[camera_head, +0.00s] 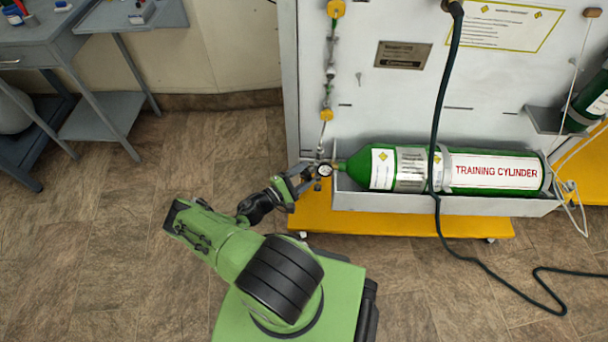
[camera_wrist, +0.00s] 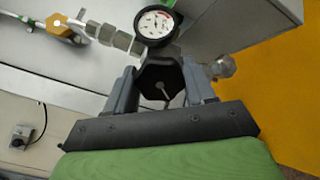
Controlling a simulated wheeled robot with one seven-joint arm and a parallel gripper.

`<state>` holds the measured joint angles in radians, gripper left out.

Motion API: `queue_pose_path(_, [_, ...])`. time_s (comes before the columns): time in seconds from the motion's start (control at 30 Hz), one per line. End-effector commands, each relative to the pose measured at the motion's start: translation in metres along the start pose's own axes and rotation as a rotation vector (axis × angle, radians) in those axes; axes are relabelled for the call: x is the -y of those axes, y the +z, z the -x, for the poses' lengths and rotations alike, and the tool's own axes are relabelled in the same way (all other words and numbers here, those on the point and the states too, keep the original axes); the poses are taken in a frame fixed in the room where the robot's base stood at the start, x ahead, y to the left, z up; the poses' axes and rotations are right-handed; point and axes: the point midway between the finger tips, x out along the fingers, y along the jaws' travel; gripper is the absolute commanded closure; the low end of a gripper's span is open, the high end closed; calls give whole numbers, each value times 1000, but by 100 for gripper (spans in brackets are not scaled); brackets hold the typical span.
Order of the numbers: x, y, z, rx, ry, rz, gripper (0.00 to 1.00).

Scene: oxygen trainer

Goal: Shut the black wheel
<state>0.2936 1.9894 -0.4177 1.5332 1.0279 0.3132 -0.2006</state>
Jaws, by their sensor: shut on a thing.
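The black wheel (camera_wrist: 160,82) shows in the wrist view as a dark faceted knob between my two grey fingers. My gripper (camera_wrist: 162,92) is shut on it, with one finger at each side. In the head view my gripper (camera_head: 301,182) reaches the valve at the left end of the green training cylinder (camera_head: 415,170). The wheel is too small and covered to make out there. A round white gauge (camera_wrist: 156,23) sits just beyond the wheel in the wrist view, and it also shows in the head view (camera_head: 324,170). I cannot tell how far the wheel is turned.
The cylinder lies in a grey trough (camera_head: 450,206) on the white panel (camera_head: 365,95), above a yellow base (camera_head: 400,228). A black hose (camera_head: 443,110) hangs across the cylinder to the floor. Yellow-handled valves (camera_head: 327,114) line the pipe above. Open floor (camera_head: 130,250) lies left.

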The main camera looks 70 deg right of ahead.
Motion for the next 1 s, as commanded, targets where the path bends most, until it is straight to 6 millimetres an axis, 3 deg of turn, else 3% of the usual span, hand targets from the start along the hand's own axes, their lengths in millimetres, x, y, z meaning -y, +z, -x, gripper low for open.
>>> queue_pose_path(1.0, [2, 1, 0, 6, 1, -908, 76])
